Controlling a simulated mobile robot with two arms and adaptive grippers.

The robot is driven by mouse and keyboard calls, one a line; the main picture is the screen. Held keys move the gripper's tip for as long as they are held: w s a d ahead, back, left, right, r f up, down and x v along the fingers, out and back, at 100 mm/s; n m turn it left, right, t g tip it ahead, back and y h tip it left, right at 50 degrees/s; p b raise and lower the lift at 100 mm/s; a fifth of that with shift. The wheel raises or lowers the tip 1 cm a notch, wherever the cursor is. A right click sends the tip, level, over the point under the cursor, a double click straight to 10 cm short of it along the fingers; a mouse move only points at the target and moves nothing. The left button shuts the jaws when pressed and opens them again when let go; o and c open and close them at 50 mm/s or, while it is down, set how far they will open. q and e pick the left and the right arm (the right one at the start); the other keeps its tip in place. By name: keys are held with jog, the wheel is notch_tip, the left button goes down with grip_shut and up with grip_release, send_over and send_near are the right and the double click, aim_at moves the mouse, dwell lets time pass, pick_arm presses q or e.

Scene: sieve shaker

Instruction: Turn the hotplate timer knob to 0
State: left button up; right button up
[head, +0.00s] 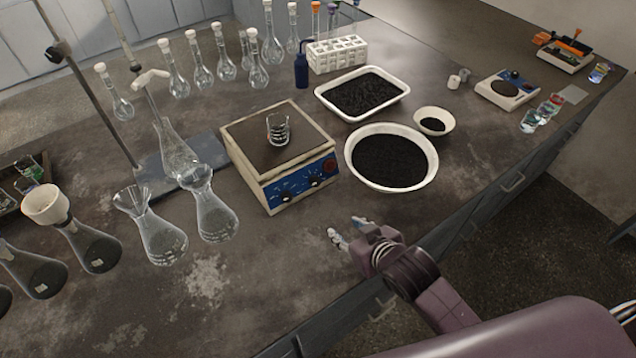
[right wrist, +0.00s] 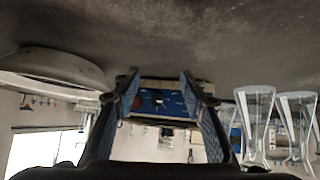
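The hotplate (head: 258,173) stands on the bench, a box with a dark top plate and a blue front panel (head: 297,189). The panel has two dark knobs, a left one (head: 283,197) and a right one (head: 315,182), with a dark red round part (head: 329,165) at its right end. The knob markings are too small to read. My right gripper (head: 349,229) is open and empty near the bench's front edge, in front of the panel and apart from it. In the upside-down right wrist view, the blue panel (right wrist: 160,104) shows between the spread fingers (right wrist: 160,88). My left gripper is out of view.
A small beaker (head: 278,130) stands on the hotplate. A white bowl (head: 431,164) of black grains and a white tray (head: 403,87) are to its right. Glass flasks (head: 213,218) stand close to its left. The bench directly before the panel is clear.

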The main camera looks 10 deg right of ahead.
aim_at(317, 182)
jog(key=w+r+t+y, duration=0.1)
jog(key=w, duration=0.2)
jog(key=w+a+n+t, duration=0.1)
jog(key=w, duration=0.2)
jog(key=w+r+t+y, duration=0.1)
jog(key=w, duration=0.2)
jog(key=shift+a+r+y, duration=0.2)
jog(key=shift+r+y, duration=0.1)
jog(key=shift+r, duration=0.05)
jog(key=shift+p+x, duration=0.45)
jog(key=shift+x, duration=3.2)
jog(key=shift+s, duration=0.1)
jog(key=shift+c, duration=0.3)
grip_shut()
jog(key=shift+n, duration=0.4)
